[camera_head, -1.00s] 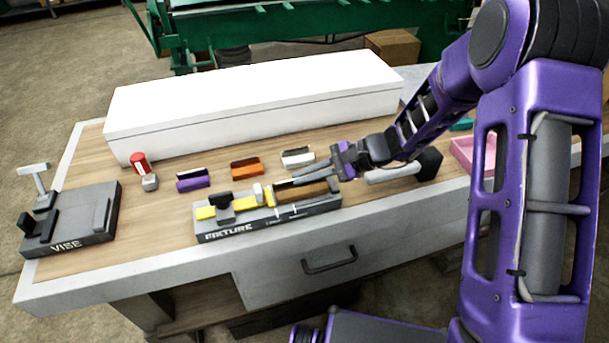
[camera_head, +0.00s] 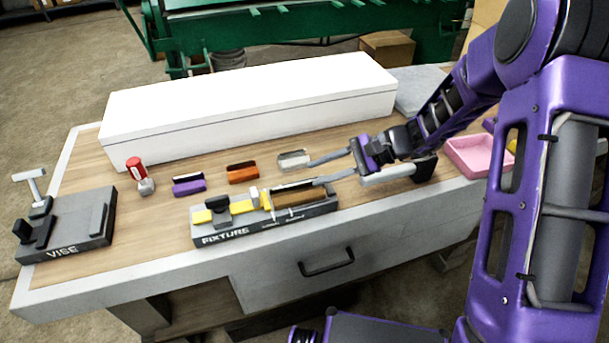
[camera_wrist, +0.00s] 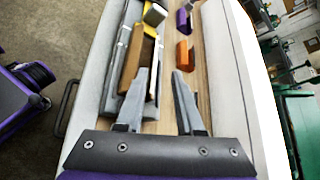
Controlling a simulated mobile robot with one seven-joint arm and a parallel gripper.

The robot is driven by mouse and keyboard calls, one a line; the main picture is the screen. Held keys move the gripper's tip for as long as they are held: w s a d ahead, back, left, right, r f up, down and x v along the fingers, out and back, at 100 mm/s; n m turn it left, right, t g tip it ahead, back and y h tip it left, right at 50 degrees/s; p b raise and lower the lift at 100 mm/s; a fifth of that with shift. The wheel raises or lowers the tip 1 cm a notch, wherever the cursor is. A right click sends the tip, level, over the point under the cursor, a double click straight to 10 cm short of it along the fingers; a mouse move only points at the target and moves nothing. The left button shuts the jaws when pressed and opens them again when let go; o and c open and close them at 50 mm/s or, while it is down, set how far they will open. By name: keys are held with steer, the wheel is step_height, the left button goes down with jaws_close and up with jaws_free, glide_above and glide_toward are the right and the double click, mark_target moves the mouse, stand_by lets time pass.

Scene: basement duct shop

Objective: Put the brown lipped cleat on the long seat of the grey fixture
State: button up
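The brown lipped cleat (camera_head: 300,195) lies along the right part of the grey fixture (camera_head: 225,236), with its length along the fixture; it looks seated, but its underside is hidden. In the wrist view the cleat (camera_wrist: 145,55) lies beyond and left of the left finger, on the fixture (camera_wrist: 112,65). My gripper (camera_head: 313,172) is open and empty, with its fingers spread wide. One finger is close above the cleat's right end and the other is behind it, near the white piece.
A yellow bar with a black knob (camera_head: 217,206) sits on the fixture's left part. Behind are purple (camera_head: 188,185), orange (camera_head: 243,173) and white (camera_head: 294,159) pieces. A vise (camera_head: 70,230) is left, a pink tray (camera_head: 480,155) right. A long white box (camera_head: 250,105) blocks the back.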

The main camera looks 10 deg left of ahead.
steer(key=v, duration=0.6)
steer(key=shift+d, duration=0.25)
steer(key=shift+r, duration=0.1)
